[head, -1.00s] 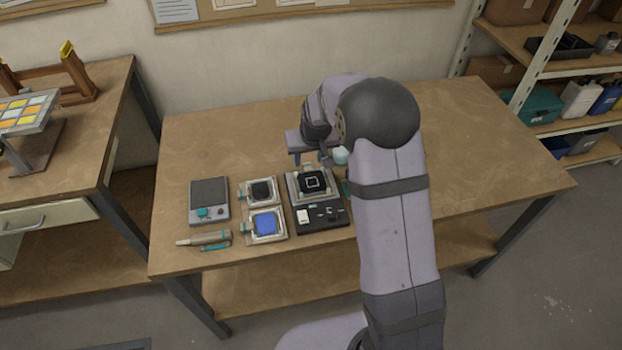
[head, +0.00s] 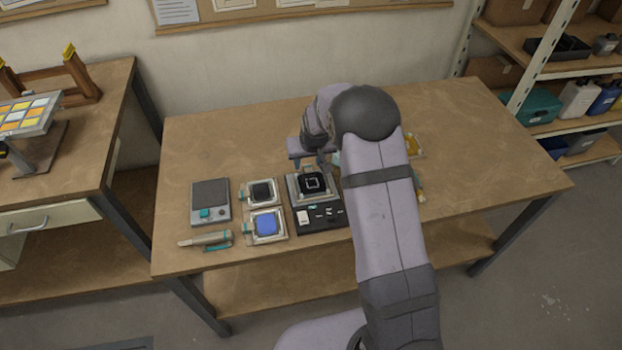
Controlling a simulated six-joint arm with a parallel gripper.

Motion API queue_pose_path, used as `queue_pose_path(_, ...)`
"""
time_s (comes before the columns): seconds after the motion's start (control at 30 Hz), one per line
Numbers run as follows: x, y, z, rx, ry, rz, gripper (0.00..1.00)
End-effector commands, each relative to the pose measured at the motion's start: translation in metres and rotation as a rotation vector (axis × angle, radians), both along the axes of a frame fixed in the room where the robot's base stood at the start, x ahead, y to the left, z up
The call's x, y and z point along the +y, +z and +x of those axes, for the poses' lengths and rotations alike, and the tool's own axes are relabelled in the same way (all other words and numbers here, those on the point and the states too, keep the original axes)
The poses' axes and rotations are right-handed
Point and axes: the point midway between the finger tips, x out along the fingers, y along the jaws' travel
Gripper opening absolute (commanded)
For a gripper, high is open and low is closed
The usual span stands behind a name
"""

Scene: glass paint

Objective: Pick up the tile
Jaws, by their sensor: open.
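A dark square piece with a pale square outline (head: 312,183) sits on a grey stand near the table's middle. A blue square tile (head: 266,224) lies in a pale square tray at the front, and a dark square (head: 262,191) lies in a similar tray behind it. I cannot tell from this view which of these is the tile meant. My gripper (head: 316,163) points down just behind and above the grey stand. It is open, with nothing visible in it; its fingertips are small and partly hidden by my wrist.
A grey scale-like device (head: 210,201) and a pen-like tool (head: 206,239) lie at left. A black panel (head: 320,217) fronts the stand. A side bench (head: 95,130) stands left. The table's far left and right are clear.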

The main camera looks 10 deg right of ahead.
Motion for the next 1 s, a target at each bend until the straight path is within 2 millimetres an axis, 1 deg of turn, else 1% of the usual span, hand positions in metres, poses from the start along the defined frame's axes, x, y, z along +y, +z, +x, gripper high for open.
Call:
queue_pose_path(0.3, -0.002, -0.026, 0.012, 0.001, 0.0, 0.0, 0.42)
queue_pose_path(0.5, -0.002, -0.033, 0.015, 0.0, 0.0, 0.0, 0.42)
queue_pose_path(0.7, -0.002, -0.033, 0.015, 0.0, 0.0, 0.0, 0.42)
queue_pose_path(0.87, -0.002, -0.033, 0.015, 0.0, 0.0, 0.0, 0.04)
queue_pose_path(0.9, -0.002, -0.033, 0.015, 0.0, 0.0, 0.0, 0.0)
queue_pose_path(1.0, -0.002, -0.032, 0.015, -0.001, 0.0, 0.0, 0.0)
